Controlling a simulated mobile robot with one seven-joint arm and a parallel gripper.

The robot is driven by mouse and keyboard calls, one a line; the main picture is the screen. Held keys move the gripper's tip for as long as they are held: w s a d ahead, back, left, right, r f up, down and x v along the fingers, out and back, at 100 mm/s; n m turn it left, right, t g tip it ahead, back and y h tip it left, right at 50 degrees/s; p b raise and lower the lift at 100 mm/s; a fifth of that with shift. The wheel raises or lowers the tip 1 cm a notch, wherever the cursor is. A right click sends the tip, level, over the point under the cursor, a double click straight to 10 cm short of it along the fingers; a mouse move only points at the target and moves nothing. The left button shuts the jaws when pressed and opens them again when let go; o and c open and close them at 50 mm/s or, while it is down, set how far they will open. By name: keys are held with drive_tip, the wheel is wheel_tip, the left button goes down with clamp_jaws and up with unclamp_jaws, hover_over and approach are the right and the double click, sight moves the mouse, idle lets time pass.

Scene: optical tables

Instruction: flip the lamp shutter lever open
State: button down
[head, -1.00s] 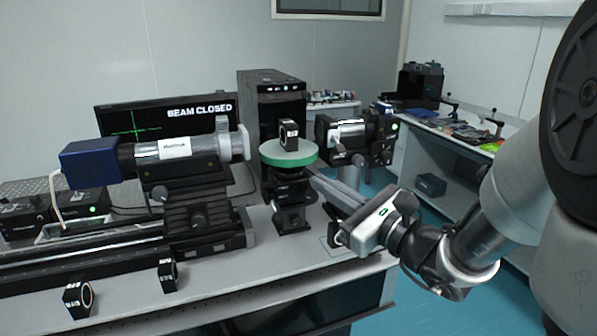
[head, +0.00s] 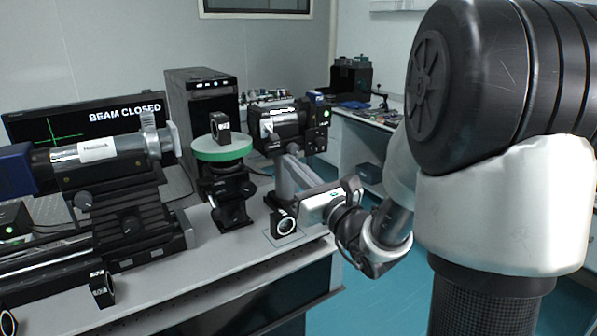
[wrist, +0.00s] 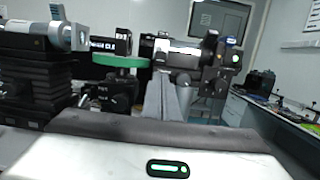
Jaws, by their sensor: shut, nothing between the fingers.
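The lamp (head: 290,128) is a black housing with a silver barrel, on a post behind the green-rimmed stage. It also shows in the wrist view (wrist: 200,55), ahead and slightly right of my fingers. I cannot clearly make out its shutter lever at this size. My gripper (head: 287,160) is shut and empty, with its grey fingers pointing away from me toward the lamp. In the wrist view the shut fingers (wrist: 165,82) reach up to just below the lamp's silver barrel. I cannot tell whether they touch it. The monitor (head: 85,118) reads BEAM CLOSED.
The round green-rimmed stage (head: 222,150) with a small black block (head: 220,126) on it stands left of my fingers. A black ring mount (head: 284,224) stands below my gripper. The silver tube assembly (head: 110,148) is at left. A side bench (head: 385,125) is beyond.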

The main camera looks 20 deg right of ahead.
sight(274, 138)
drive_tip(key=x, duration=0.6)
drive_tip(key=shift+r, duration=0.1)
drive_tip(key=p, duration=0.1)
drive_tip(key=g+p, duration=0.1)
drive_tip(key=shift+s+r+g+p, duration=0.15)
drive_tip(key=shift+r+g+p, duration=0.1)
drive_tip(key=shift+g+p, duration=0.1)
